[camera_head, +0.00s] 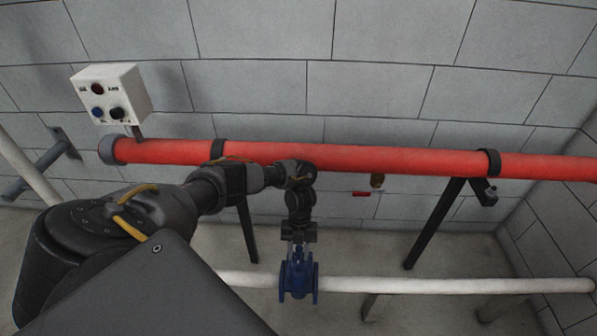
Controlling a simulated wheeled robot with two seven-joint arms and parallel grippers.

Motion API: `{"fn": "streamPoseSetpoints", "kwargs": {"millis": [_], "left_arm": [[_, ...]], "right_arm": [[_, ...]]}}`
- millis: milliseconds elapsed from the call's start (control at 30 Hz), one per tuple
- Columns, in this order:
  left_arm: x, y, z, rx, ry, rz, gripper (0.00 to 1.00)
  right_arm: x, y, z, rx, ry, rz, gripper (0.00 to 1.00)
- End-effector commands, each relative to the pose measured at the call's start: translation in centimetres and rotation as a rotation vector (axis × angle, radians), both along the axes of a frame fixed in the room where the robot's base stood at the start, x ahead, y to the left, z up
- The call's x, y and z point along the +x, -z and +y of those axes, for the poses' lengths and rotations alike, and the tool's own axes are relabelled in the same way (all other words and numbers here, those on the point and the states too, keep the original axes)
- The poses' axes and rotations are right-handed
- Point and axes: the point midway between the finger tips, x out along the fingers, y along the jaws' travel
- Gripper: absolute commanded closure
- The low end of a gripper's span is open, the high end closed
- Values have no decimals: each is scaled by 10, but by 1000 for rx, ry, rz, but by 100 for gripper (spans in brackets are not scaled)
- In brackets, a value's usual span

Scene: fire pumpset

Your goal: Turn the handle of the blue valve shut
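The blue valve (299,281) sits in the white horizontal pipe, low in the middle of the head view. My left arm reaches in from the left, and its wrist bends down over the valve. My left gripper (298,247) points down right at the top of the valve, where the handle would be. The gripper covers that spot, so I cannot make out the handle or whether the fingers touch it. The fingers are too small and dark to tell open from shut. My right gripper is out of view.
A large red pipe (400,160) runs across behind my arm, held by black supports (435,222). A small red lever (361,194) shows below it. The white pipe (430,285) continues right on low stands. A white control box (111,93) is at upper left, before the block wall.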

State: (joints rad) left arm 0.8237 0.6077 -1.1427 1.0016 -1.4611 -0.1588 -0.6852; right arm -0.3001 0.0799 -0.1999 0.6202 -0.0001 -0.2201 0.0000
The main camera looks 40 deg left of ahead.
Motion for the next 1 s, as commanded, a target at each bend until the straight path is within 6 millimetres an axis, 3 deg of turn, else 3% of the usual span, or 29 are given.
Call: {"fn": "streamPoseSetpoints", "kwargs": {"millis": [367,800,1000], "left_arm": [[4,-8,3,2,-4,-7,64],[27,-82,20,4,-2,-7,64],[32,-100,24,3,-1,-5,64]], "right_arm": [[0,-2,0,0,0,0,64],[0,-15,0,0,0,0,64],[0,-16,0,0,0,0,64]]}}
